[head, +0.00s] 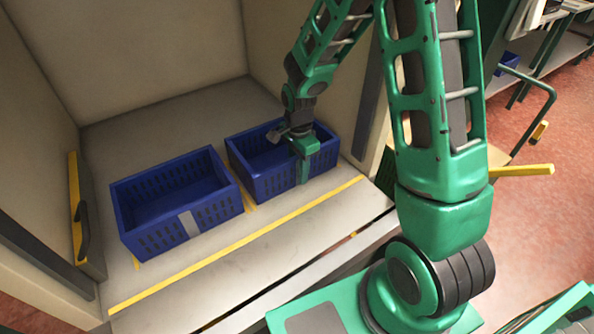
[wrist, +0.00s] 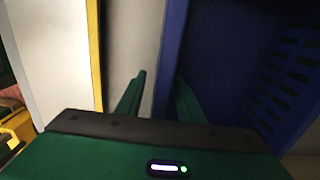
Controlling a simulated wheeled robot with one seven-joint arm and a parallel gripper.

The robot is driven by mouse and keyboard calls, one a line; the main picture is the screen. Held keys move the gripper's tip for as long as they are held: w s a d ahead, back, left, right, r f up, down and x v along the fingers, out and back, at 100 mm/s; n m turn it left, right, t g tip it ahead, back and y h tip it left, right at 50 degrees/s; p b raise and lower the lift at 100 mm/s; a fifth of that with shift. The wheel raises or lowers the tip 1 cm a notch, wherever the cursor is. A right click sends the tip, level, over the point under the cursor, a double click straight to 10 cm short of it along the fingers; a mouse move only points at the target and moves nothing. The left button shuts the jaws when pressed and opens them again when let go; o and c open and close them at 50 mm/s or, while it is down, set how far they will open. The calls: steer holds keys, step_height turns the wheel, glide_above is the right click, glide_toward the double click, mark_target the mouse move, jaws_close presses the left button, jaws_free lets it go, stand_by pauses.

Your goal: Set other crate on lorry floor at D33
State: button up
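Two blue slatted crates stand side by side on the pale lorry floor (head: 312,212). The left crate (head: 137,238) is upright and looks empty, with a grey label on its near side. The right crate (head: 259,178) is also upright on the floor, and its inside is partly hidden by my gripper. My gripper (head: 303,172) is at the near wall of the right crate. In the wrist view, my gripper (wrist: 160,78) has its fingers apart, one on each side of the blue crate wall (wrist: 174,50); a gap shows between the left finger and the wall.
A yellow line (head: 240,244) runs along the floor's front edge, with short yellow marks by the crates. Pale walls enclose the bay at the left and back. A yellow bar with a black handle (head: 80,215) stands at left. Floor behind the crates is clear.

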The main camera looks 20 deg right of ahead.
step_height(320, 180, up, 10)
steer(key=shift+w+r, duration=0.1)
steer(key=shift+r, duration=0.05)
stand_by(0.3)
step_height(320, 180, up, 9)
stand_by(1.0)
steer(key=shift+d, duration=0.1)
steer(key=s+d+r+n, duration=0.3)
steer(key=s+d+n, duration=0.1)
steer(key=s+d, duration=0.7)
steer(key=s+d+n, duration=0.2)
steer(key=s, duration=0.6)
steer(key=s+d+f+n, duration=0.1)
steer(key=s+d+n, duration=0.1)
steer(key=s, duration=0.7)
steer(key=shift+s+n, duration=0.25)
steer(key=shift+n, duration=0.45)
steer(key=shift+f, duration=0.1)
